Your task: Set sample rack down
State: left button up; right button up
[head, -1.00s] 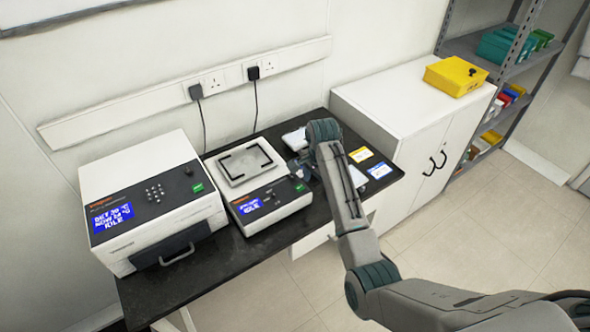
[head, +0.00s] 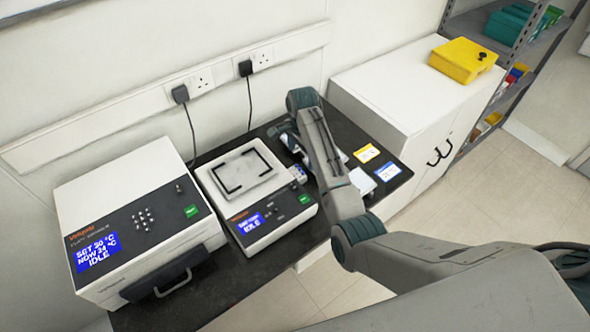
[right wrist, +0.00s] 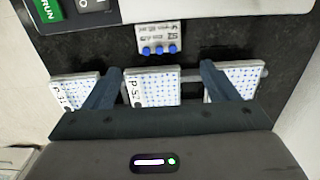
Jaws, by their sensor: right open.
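The small white sample rack (right wrist: 160,40) with a printed label and a row of blue caps rests on the black bench beside the shaker. In the head view the rack (head: 298,173) shows at the shaker's right edge. My right gripper (right wrist: 161,70) is open, with its fingertips apart and short of the rack. A white plate (right wrist: 153,88) with blue dots lies below, between the fingers in the picture. I cannot tell whether the fingers touch it. In the head view my right gripper (head: 285,130) is partly hidden by its own arm. My left gripper is not in view.
The shaker (head: 243,170) and a larger white instrument (head: 135,222) fill the bench's left. More dotted plates (right wrist: 75,90) (right wrist: 240,80) lie either side of the middle one. Yellow (head: 367,152) and blue (head: 388,170) labels lie at right, near a white cabinet (head: 400,90).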

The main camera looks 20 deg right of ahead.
aim_at(300, 168)
jog(key=shift+s+f, duration=0.35)
jog(key=shift+f, duration=0.65)
jog(key=f, duration=0.1)
jog(key=f+p, duration=0.1)
jog(key=f, duration=0.1)
jog(key=f+p, duration=0.1)
jog(key=shift+w+a+f, duration=0.2)
jog(key=shift+w+a, duration=0.05)
jog(key=shift+f, duration=0.3)
jog(key=shift+s+f, duration=0.1)
jog(key=shift+f, duration=0.05)
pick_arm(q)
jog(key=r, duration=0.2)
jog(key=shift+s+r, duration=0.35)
pick_arm(e)
jog(key=c, duration=1.1)
